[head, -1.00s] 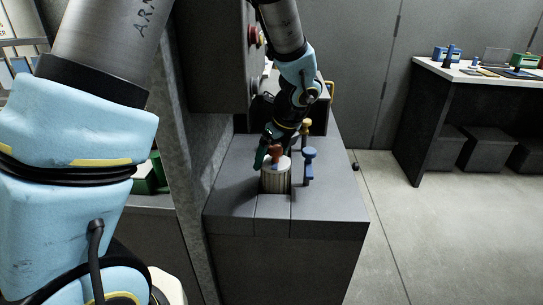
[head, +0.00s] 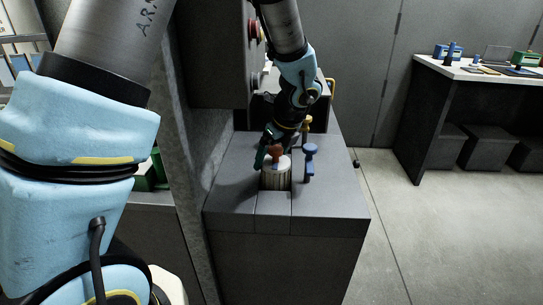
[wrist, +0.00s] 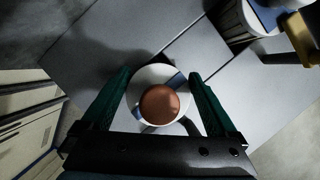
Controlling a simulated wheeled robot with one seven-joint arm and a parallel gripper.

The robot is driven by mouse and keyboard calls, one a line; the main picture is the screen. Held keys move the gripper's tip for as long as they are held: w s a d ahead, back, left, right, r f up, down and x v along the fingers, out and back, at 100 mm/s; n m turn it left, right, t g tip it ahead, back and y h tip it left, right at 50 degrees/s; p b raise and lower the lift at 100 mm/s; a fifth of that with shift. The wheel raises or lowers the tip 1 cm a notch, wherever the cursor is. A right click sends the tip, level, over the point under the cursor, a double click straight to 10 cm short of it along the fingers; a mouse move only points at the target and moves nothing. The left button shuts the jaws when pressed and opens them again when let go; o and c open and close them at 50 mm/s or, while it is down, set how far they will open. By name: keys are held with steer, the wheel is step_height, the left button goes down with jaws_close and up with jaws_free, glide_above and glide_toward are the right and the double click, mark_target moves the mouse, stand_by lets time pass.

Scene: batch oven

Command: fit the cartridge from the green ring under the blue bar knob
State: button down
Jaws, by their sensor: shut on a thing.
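The cartridge (head: 276,178) is a pale ribbed cylinder with a white top and a red-brown round knob. It is upright at the grey block's top, left of the blue bar knob (head: 310,150); I cannot tell whether its base is seated or raised. My gripper (head: 270,150) reaches down from behind, shut on the cartridge. In the wrist view my gripper (wrist: 160,92) has green fingers on both sides of the cartridge's white top (wrist: 145,78), which carries a blue stripe. The blue bar knob stands on a short post. No green ring can be made out.
The grey block (head: 235,190) has seams across its top. A yellow knob (head: 307,120) stands behind the blue one. A green object (head: 145,175) is at the left. A bench (head: 465,73) with small items stands far right; open floor lies between.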

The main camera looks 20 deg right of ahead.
jaws_free()
steer(key=v, duration=1.1)
